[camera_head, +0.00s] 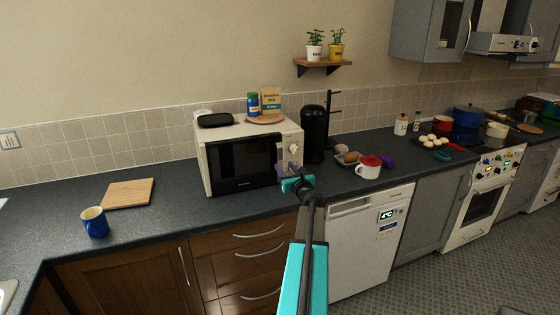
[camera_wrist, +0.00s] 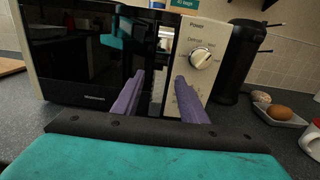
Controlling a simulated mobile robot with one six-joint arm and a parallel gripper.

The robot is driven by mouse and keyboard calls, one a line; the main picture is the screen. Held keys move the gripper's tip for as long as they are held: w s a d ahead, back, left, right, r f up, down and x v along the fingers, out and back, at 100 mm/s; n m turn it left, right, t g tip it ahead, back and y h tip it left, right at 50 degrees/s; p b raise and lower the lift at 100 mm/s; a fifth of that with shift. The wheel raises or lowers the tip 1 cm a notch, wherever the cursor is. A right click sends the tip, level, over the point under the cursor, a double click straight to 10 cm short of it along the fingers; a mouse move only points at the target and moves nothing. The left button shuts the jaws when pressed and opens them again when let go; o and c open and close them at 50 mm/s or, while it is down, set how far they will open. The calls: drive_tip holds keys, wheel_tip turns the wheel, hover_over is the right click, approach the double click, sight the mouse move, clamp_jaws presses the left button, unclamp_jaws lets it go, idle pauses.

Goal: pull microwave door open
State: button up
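The white microwave (camera_head: 222,135) stands on the dark worktop, and its black door (camera_head: 240,162) looks closed. In the wrist view the door (camera_wrist: 75,60) fills the left side, with a dial panel (camera_wrist: 205,60) to its right. My gripper (camera_head: 287,172) is in front of the door's right side, near the panel. In the wrist view my gripper (camera_wrist: 161,80) has its two purple fingers apart, either side of a shiny upright strip (camera_wrist: 161,62) at the door's right edge. I cannot tell whether this strip is the handle, or whether the fingers touch it.
A blue mug (camera_head: 95,222) and wooden board (camera_head: 128,194) are at left. The worktop left of the microwave is mostly clear.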

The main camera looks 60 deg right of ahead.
sight(280, 161)
drive_tip(key=shift+p+x, duration=1)
drive_tip(key=shift+x, duration=2.45)
clamp_jaws()
